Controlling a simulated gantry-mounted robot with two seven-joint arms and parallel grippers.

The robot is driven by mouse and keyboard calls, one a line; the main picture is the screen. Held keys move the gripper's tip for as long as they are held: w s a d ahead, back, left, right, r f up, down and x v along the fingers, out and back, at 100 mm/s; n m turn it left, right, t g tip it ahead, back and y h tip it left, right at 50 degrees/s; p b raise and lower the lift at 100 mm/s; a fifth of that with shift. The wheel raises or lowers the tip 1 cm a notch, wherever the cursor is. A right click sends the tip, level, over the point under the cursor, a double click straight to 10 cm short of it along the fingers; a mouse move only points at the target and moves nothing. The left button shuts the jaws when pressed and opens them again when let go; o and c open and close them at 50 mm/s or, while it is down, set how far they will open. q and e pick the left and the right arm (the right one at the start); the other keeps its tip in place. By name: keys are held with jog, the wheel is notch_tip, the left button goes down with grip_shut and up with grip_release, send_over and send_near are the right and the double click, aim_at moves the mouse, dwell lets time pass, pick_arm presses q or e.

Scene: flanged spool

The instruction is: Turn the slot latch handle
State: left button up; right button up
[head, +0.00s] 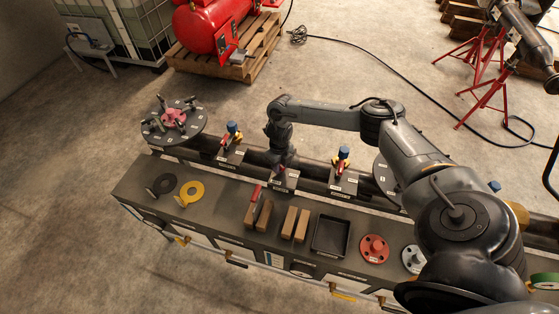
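My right gripper (281,165) points down at the middle station plate (285,184) on the dark pipe. The wrist and fingers hide most of what stands on that plate. A little red shows at the fingertips, perhaps part of the slot latch handle. I cannot tell whether the fingers are open or shut, or whether they touch it. Similar stations with blue-topped red and yellow fittings stand to the left (232,134) and right (342,160). A red bar (255,193) stands on the bench just left of the gripper. My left gripper is not in view.
The bench (220,208) carries a black ring (163,184), a yellow ring (191,192), brown blocks (296,223), a black tray (330,236) and a red flange (374,248). A round flange plate (154,130) is at the pipe's left end. My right arm covers the right side.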

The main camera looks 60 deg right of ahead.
jog(key=n+b, duration=0.2)
jog(key=n, duration=0.3)
jog(key=shift+f, duration=0.2)
pick_arm(q)
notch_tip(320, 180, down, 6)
jog(key=b, duration=0.3)
pick_arm(e)
jog(key=n, duration=0.5)
jog(key=shift+r, duration=0.1)
jog(key=shift+r+p, duration=0.3)
jog(key=shift+p, duration=0.3)
jog(key=shift+r+m+p, duration=0.1)
jog(key=shift+m+p, duration=0.9)
jog(key=shift+m, duration=0.1)
notch_tip(320, 180, up, 5)
jog(key=p, duration=0.4)
jog(key=shift+r, duration=0.1)
pick_arm(q)
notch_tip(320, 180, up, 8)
jog(key=p, duration=0.1)
pick_arm(e)
jog(key=shift+r, duration=0.65)
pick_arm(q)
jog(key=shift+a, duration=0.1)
pick_arm(e)
jog(key=shift+m, duration=0.3)
